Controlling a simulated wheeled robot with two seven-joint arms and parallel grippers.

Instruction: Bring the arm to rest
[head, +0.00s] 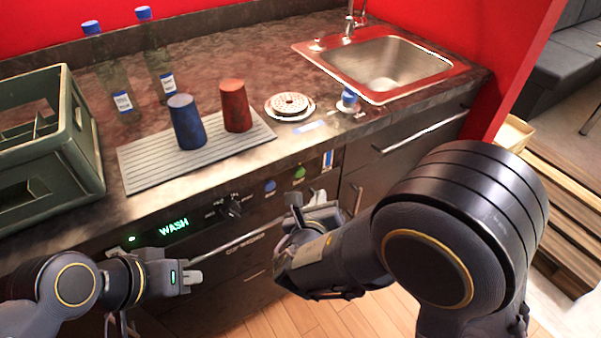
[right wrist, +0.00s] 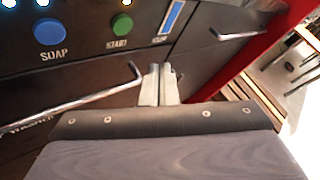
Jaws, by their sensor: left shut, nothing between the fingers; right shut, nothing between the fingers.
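My left gripper (head: 194,278) is at the lower left of the head view, in front of the washer panel, shut and empty. My right gripper (head: 318,197) is near the middle, in front of the panel's right part, below the counter edge. In the right wrist view its fingertips (right wrist: 160,80) are together with nothing between them. My right arm covers much of the lower right of the head view.
The washer front has a WASH display (head: 174,227), a knob (head: 230,207), a blue SOAP button (right wrist: 49,31), a green START button (right wrist: 122,26) and a bar handle (right wrist: 75,108). The counter holds a crate (head: 85,150), a ribbed mat (head: 150,178) with two cups, bottles and a sink (head: 385,65).

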